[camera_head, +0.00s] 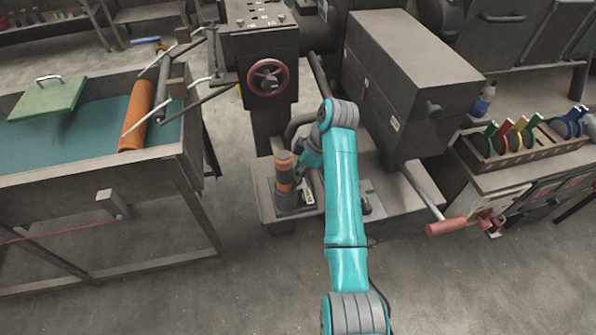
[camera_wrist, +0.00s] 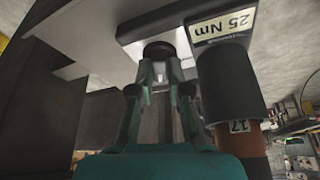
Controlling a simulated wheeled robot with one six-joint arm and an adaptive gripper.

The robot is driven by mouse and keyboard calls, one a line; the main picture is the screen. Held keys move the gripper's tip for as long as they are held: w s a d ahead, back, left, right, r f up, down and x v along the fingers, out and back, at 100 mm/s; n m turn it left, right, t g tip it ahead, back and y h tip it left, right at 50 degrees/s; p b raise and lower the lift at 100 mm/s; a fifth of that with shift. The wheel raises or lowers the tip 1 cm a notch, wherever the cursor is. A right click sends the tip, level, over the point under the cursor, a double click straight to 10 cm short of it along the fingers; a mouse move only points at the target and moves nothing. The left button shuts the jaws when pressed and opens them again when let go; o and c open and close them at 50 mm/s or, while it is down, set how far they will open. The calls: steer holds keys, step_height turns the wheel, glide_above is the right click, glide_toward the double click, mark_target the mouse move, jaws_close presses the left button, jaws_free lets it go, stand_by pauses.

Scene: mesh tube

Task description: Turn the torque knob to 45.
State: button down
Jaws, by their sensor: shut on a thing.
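In the wrist view, a dark round knob (camera_wrist: 158,50) sits at the tips of my gripper (camera_wrist: 160,84), one teal finger on each side. The gripper appears shut on this knob; the fingers hide part of it. Beside the knob is a pale label reading "25 Nm" (camera_wrist: 222,22). In the head view, my gripper (camera_head: 313,150) is at the low machine base, just right of an upright brown and grey cylinder (camera_head: 285,172). The knob is hidden there behind my teal arm.
The cylinder also shows close on the right in the wrist view (camera_wrist: 238,125), with a "17" mark. A red handwheel (camera_head: 267,77) is above it. A grey box housing (camera_head: 408,75) and a red-handled lever (camera_head: 446,226) are to the right.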

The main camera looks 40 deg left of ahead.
steer(key=m+t, duration=0.1)
steer(key=m, duration=0.3)
steer(key=shift+s+t+y, duration=0.15)
steer(key=shift+t+y, duration=0.15)
steer(key=shift+t, duration=0.1)
steer(key=shift+m+t, duration=0.5)
steer(key=shift+m, duration=1.6)
steer(key=c, duration=1.1)
jaws_free()
steer(key=shift+d, duration=0.1)
